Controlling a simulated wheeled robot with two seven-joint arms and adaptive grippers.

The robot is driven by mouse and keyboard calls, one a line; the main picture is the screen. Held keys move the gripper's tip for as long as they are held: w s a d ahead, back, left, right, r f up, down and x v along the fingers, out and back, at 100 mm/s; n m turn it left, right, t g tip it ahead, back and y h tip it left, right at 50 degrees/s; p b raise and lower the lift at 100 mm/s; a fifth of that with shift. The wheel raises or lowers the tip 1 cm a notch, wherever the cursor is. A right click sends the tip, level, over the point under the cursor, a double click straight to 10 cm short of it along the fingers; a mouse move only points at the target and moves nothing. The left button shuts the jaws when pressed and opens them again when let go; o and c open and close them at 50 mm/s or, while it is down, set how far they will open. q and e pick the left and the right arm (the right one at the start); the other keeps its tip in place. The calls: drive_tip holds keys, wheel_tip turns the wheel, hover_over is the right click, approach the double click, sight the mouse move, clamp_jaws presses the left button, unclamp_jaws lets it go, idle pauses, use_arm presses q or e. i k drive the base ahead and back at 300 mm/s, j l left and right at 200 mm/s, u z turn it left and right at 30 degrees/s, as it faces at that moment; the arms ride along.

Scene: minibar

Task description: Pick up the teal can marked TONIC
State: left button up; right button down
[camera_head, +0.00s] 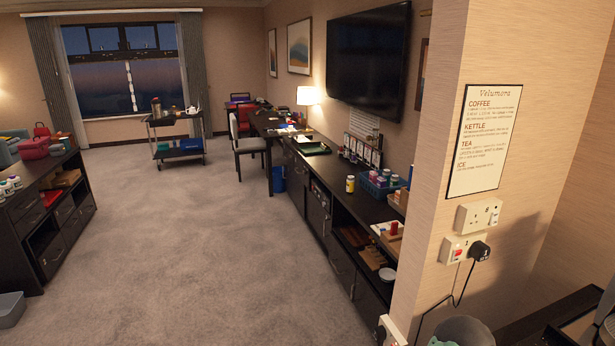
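I cannot make out a teal can marked TONIC in the head view. Small cans or bottles stand in and around a blue basket (376,188) on the long dark cabinet, too small to read. A small bottle with a yellow body (350,184) stands on the cabinet top in front of the basket. A grey-green rounded container (462,334) is cut off by the bottom edge, and its contents cannot be told. Neither of my grippers is in view.
A wall corner with a sign (484,138), sockets and a black plug (479,251) stands close at right. The long cabinet (345,222) runs along the right wall. Another dark cabinet (45,235) stands at left, a trolley (178,150) at the back. The carpet (190,255) between is clear.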

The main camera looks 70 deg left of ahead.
sight(386, 172)
drive_tip(key=u, duration=2.45)
drive_tip(key=j+u, duration=0.15)
drive_tip(key=u, duration=0.3)
drive_tip(key=j+u, duration=0.1)
drive_tip(key=u, duration=0.3)
drive_tip(key=j+u, duration=0.1)
drive_tip(key=u, duration=0.35)
drive_tip(key=i+j, duration=0.2)
drive_tip(key=j, duration=0.2)
drive_tip(key=i+j, duration=0.15)
drive_tip(key=j, duration=0.25)
drive_tip(key=i+j, duration=0.2)
drive_tip(key=j, duration=0.2)
drive_tip(key=i+j, duration=0.2)
drive_tip(key=j, duration=0.15)
drive_tip(key=i+z, duration=0.3)
drive_tip(key=i, duration=0.2)
drive_tip(key=i+j+z, duration=0.1)
drive_tip(key=i+z, duration=0.15)
drive_tip(key=i, duration=0.2)
drive_tip(key=i+j+z, duration=0.3)
drive_tip(key=i, duration=0.2)
drive_tip(key=i+l+z, duration=0.15)
drive_tip(key=i+z, duration=0.2)
drive_tip(key=i, duration=0.35)
drive_tip(key=i+z, duration=0.3)
drive_tip(key=i, duration=0.4)
drive_tip(key=i+j+z, duration=0.2)
drive_tip(key=i+z, duration=0.15)
drive_tip(key=i, duration=0.35)
